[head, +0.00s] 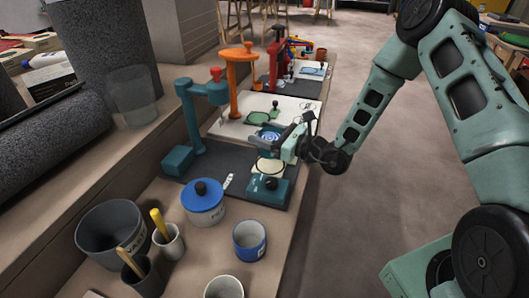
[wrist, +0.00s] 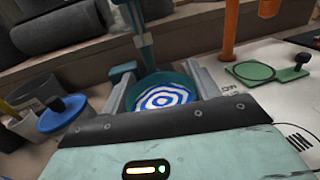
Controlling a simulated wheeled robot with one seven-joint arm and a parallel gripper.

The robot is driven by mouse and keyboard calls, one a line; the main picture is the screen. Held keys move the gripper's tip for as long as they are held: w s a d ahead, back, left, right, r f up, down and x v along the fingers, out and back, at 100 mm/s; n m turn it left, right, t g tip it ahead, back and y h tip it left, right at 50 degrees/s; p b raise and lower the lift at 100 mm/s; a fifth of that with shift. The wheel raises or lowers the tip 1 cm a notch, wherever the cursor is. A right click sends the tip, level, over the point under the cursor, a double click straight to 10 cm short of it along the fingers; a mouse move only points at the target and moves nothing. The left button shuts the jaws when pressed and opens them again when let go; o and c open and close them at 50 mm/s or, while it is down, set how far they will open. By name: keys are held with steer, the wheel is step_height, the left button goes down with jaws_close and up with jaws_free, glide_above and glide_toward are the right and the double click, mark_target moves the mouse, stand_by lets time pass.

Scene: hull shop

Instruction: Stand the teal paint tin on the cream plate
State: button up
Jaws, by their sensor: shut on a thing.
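The teal paint tin (head: 268,134) is in my gripper (head: 279,141), its round top showing blue and white rings. In the wrist view, the tin (wrist: 160,96) sits between the two fingers of my gripper (wrist: 161,93), which are shut on its sides. Its lower part is hidden there. The cream plate (head: 268,168) is a pale disc at the teal station, lower in the head view than the tin. The plate is partly hidden by my gripper, and the exact height of the tin over it cannot be told.
A teal post stand (head: 193,120) rises left of the plate, and a black knob (head: 270,183) sits in front. An orange stand (head: 235,85) and green ring (head: 260,119) are behind. A blue-lidded pot (head: 204,207), blue cup (head: 249,242) and grey bucket (head: 110,232) stand nearer.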

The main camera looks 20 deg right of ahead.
steer(key=shift+f+b, duration=0.4)
steer(key=shift+f, duration=1.9)
steer(key=shift+f, duration=0.1)
steer(key=o, duration=1.1)
steer(key=shift+o, duration=0.2)
